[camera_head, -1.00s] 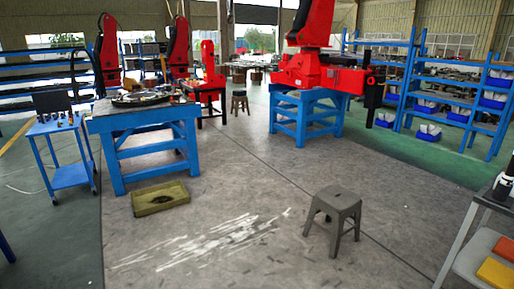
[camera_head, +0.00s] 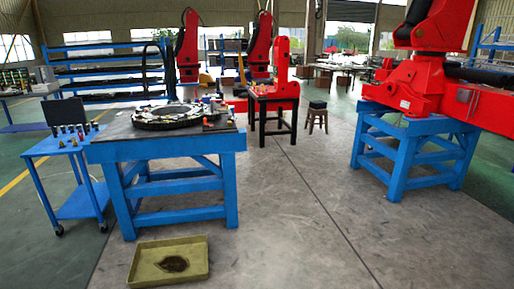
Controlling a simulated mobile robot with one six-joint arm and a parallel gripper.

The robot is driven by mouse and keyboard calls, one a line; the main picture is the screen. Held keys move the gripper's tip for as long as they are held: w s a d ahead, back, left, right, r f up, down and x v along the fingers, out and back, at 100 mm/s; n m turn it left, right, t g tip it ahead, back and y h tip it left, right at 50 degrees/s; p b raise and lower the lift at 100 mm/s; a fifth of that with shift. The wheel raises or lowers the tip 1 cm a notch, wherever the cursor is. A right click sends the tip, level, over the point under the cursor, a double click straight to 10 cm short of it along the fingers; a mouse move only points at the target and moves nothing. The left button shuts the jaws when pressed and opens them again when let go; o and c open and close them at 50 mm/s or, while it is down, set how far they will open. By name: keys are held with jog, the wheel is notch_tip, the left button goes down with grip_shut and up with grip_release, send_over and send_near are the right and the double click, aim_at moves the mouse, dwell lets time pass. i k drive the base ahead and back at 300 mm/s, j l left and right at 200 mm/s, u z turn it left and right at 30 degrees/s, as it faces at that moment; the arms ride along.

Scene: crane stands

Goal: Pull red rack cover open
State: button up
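I cannot tell for sure which thing is the red rack cover. A large red crane body (camera_head: 425,80) sits on a blue stand (camera_head: 400,185) at the right, and its red boom (camera_head: 480,103) runs out of the right edge. Two tall red machine columns (camera_head: 188,48) and (camera_head: 260,50) stand further back. No open or shut cover can be made out on any of them. My gripper and arm do not show in this view.
A blue workbench (camera_head: 190,214) holding a dark ring part (camera_head: 180,115) stands ahead on the left. A blue cart (camera_head: 75,207) stands beside it, and an olive tray (camera_head: 145,262) lies on the floor in front. A small stool (camera_head: 317,117) stands further back. The middle floor (camera_head: 310,220) is clear.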

aim_at(405, 75)
jog(key=i+l+z, duration=0.2)
jog(key=i, duration=0.3)
jog(key=i+j+z, duration=0.1)
jog(key=i+z, duration=0.15)
jog(key=i, duration=0.3)
jog(key=i+j+z, duration=0.2)
jog(key=i, duration=0.3)
jog(key=i+j+z, duration=0.1)
jog(key=i+z, duration=0.15)
jog(key=i, duration=0.3)
jog(key=i+j+z, duration=0.2)
jog(key=i, duration=0.3)
jog(key=i+j+z, duration=0.2)
jog(key=i+j, duration=0.2)
jog(key=i+l, duration=0.15)
jog(key=i, duration=0.35)
jog(key=i+l, duration=0.15)
jog(key=i, duration=0.3)
jog(key=i+l, duration=0.15)
jog(key=i, duration=0.35)
jog(key=i+l, duration=0.15)
jog(key=i, duration=0.35)
jog(key=i+l, duration=0.15)
jog(key=i, duration=0.35)
